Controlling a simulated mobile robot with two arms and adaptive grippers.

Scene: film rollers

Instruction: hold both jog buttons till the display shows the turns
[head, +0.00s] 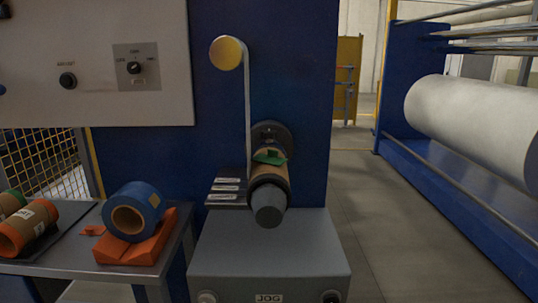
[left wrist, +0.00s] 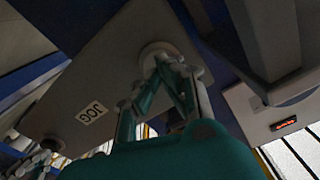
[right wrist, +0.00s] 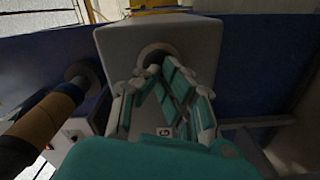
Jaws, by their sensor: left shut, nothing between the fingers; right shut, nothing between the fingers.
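The grey jog box (head: 268,250) carries a JOG label (head: 268,298) on its front, with a left jog button (head: 207,297) and a right jog button (head: 331,297) at the bottom edge of the head view. My left gripper (left wrist: 168,62) is shut and empty, its fingertips at the round left button (left wrist: 156,48). My right gripper (right wrist: 158,72) is shut and empty, its tips at the right button (right wrist: 155,52). I cannot tell how far either button is pressed. A small red-lit display (left wrist: 284,124) shows in the left wrist view; its digits are unreadable.
A spindle holds a cardboard core (head: 264,178) with a green piece on it, above the box. A strip runs up to a yellow-ended roller (head: 227,53). A blue roll (head: 132,212) sits on an orange cradle (head: 140,250) at left. A large white roll (head: 475,122) stands right.

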